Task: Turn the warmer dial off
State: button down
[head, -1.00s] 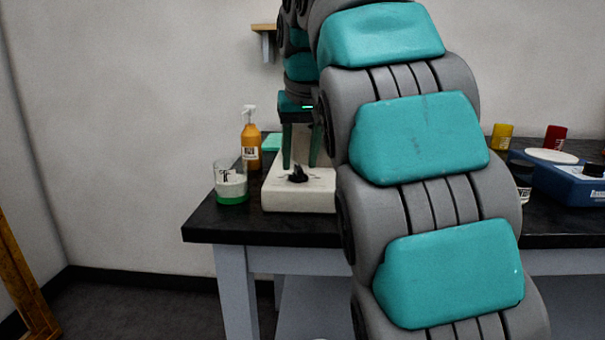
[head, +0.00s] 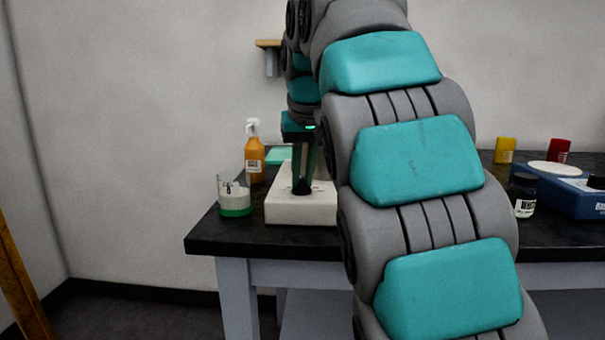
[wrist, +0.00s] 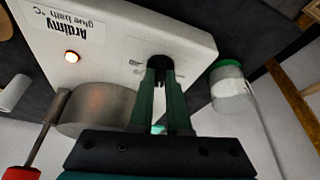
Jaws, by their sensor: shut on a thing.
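The warmer (head: 300,210) is a white box on the black bench, left of my arm in the head view. In the head view my gripper (head: 304,180) reaches down to the warmer's top, and the dial is mostly covered.
A glass jar with green contents (head: 234,198) and an orange pump bottle (head: 254,155) stand left of the warmer. A metal pot (wrist: 100,108) and a red-handled tool (wrist: 22,172) show in the wrist view. A blue device (head: 580,195) and a dark jar (head: 523,195) are at right.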

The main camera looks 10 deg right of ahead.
jog(key=shift+n, duration=0.3)
jog(key=shift+n+y, duration=0.4)
jog(key=shift+n, duration=0.3)
jog(key=shift+d+r+n+y, duration=0.15)
jog(key=shift+n+y, duration=0.25)
jog(key=shift+n, duration=0.8)
jog(key=n+y+p, duration=0.1)
jog(key=n, duration=0.1)
jog(key=shift+w+d+n+g+p, duration=0.1)
jog(key=shift+n+g+p, duration=0.2)
jog(key=shift+n, duration=0.1)
jog(key=shift+n+y+p, duration=0.3)
jog(key=shift+n+p, duration=0.15)
jog(key=shift+n, duration=0.35)
jog(key=c, duration=0.9)
grip_release()
